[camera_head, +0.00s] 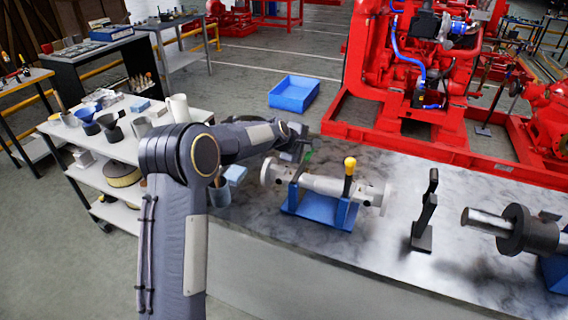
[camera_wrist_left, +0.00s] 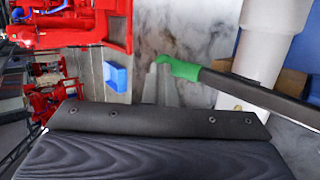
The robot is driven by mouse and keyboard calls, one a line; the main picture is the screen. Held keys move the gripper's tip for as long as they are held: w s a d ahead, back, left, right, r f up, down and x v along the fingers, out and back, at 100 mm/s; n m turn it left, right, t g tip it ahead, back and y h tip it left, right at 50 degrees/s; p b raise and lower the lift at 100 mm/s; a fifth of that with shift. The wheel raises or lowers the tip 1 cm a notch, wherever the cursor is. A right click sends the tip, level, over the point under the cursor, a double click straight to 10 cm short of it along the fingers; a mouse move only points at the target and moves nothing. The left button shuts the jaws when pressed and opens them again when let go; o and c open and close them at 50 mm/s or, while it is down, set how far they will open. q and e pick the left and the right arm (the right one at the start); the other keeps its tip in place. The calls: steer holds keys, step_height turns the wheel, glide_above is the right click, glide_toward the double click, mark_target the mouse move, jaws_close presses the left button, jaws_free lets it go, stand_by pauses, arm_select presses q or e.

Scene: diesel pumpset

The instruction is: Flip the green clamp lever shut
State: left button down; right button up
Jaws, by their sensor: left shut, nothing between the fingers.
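The green clamp lever (camera_head: 308,156) shows as a small green tip at the left end of a blue fixture (camera_head: 318,210) on the bench. In the left wrist view the lever's green tip (camera_wrist_left: 184,70) is on a dark bar that runs down to the right, in front of a pale cylinder. The fixture cradles a grey flanged pipe (camera_head: 325,187). A yellow-tipped lever (camera_head: 350,166) stands upright at the fixture's right end. My left gripper (camera_head: 295,152) is shut and empty beside the green tip; whether they touch is unclear. My right gripper is not in view.
A cup (camera_head: 220,194) and a blue block (camera_head: 235,174) sit left of the fixture. A blue bin (camera_head: 293,94) lies on the floor behind.

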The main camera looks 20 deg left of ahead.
arm_select(q)
steer(key=s+a+r, duration=0.1)
steer(key=r, duration=0.5)
steer(key=s+a+r+p, duration=0.1)
steer(key=s+a+r, duration=0.1)
steer(key=r, duration=0.5)
steer(key=shift+r, duration=0.2)
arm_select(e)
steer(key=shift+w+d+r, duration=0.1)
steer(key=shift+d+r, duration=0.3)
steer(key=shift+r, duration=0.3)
